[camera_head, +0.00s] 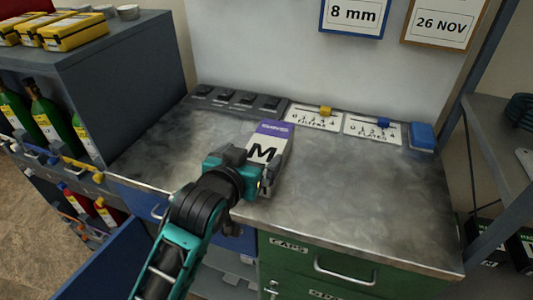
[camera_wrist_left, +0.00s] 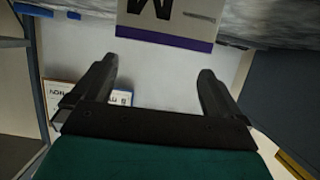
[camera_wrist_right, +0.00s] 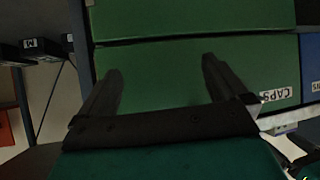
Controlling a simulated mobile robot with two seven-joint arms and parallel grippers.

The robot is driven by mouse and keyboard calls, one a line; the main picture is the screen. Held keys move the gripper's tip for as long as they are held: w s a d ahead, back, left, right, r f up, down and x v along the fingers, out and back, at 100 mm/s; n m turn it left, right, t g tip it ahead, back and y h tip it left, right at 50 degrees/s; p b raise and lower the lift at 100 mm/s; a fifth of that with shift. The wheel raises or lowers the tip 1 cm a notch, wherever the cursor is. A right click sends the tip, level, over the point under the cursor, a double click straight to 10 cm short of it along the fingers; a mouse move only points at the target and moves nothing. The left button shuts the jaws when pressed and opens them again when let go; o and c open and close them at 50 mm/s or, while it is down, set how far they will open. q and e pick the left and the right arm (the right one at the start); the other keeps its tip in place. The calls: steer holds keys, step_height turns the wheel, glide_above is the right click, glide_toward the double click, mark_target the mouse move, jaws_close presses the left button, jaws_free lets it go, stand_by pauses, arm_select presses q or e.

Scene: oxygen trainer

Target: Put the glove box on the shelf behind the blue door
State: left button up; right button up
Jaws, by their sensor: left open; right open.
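The glove box (camera_head: 272,148), pale with a black M and a purple band, sits on the grey metal bench near its front-left part. It also shows upside down at the top of the left wrist view (camera_wrist_left: 175,28). My left gripper (camera_head: 266,177) is at the near side of the box, open; the left wrist view (camera_wrist_left: 157,70) shows nothing between its fingers. The blue door (camera_head: 104,262) stands swung open at lower left; the shelf (camera_head: 237,264) shows partly beside it under the bench. My right gripper (camera_wrist_right: 161,66) is open and empty, facing green drawers.
Green drawers (camera_head: 330,262) with a CAPS label are under the bench. Flat labelled panels (camera_head: 314,117) and a blue block (camera_head: 422,136) line the bench's back. A dark cabinet (camera_head: 125,60) with bottles stands left, a metal rack (camera_head: 495,150) right. The bench's right half is clear.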

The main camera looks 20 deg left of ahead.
mark_target(267, 143)
arm_select(q)
steer(key=shift+f+x, duration=0.2)
steer(key=shift+x, duration=3.55)
steer(key=shift+s+d, duration=0.1)
steer(key=shift+d, duration=0.05)
steer(key=c, duration=0.9)
steer(key=shift+c, duration=0.3)
steer(key=shift+r, duration=0.15)
